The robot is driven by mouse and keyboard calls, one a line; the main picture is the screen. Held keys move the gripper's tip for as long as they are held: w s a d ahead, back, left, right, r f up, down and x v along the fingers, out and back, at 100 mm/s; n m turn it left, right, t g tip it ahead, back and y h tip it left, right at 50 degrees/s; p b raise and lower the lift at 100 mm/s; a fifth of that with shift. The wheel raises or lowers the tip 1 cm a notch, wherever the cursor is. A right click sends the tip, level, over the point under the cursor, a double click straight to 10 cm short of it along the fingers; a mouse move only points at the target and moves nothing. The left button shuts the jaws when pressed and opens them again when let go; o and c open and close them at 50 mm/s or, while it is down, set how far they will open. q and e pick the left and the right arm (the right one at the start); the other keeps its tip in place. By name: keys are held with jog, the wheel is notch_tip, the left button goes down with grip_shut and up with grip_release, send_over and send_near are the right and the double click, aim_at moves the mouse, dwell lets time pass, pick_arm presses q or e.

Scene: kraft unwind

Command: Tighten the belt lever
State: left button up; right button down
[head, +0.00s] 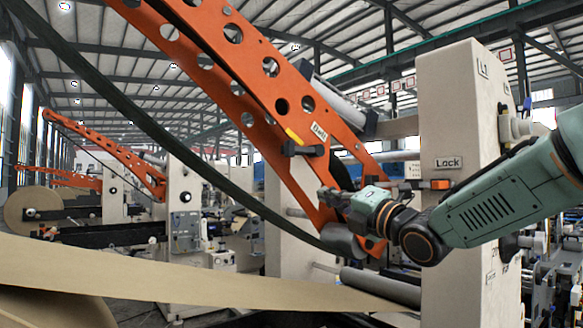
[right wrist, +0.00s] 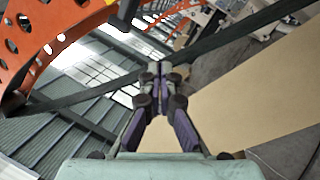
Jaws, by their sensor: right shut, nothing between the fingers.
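The belt lever (head: 300,149) is a short dark handle on the side of the perforated orange arm (head: 232,80), beside a small white label that seems to read "Belt". A yellow strip sits just above it. My right gripper (head: 323,196) is shut and empty, below and slightly right of the lever, apart from it. In the right wrist view its fingers (right wrist: 155,75) are together with nothing between them. A dark part at that view's top edge may be the lever; I cannot tell. The dark green belt (head: 170,140) runs diagonally below the orange arm. My left gripper is out of view.
A pale machine column (head: 460,100) stands at right with a "Lock" label and an orange-tipped handle (head: 434,184). A wide brown paper web (head: 180,282) crosses the foreground toward a grey roller (head: 380,287). More machines and orange arms (head: 110,150) stand at left.

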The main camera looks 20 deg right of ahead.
aim_at(301, 149)
pick_arm(q)
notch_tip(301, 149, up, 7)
jog(key=p, duration=0.7)
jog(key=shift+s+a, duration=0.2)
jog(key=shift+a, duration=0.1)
pick_arm(e)
jog(key=w+a+r+n, duration=0.4)
jog(key=w+r+n, duration=0.2)
jog(key=w+n, duration=0.3)
jog(key=shift+w+a+r+n, duration=0.15)
jog(key=shift+a+r+n, duration=0.2)
jog(key=shift+n, duration=1.55)
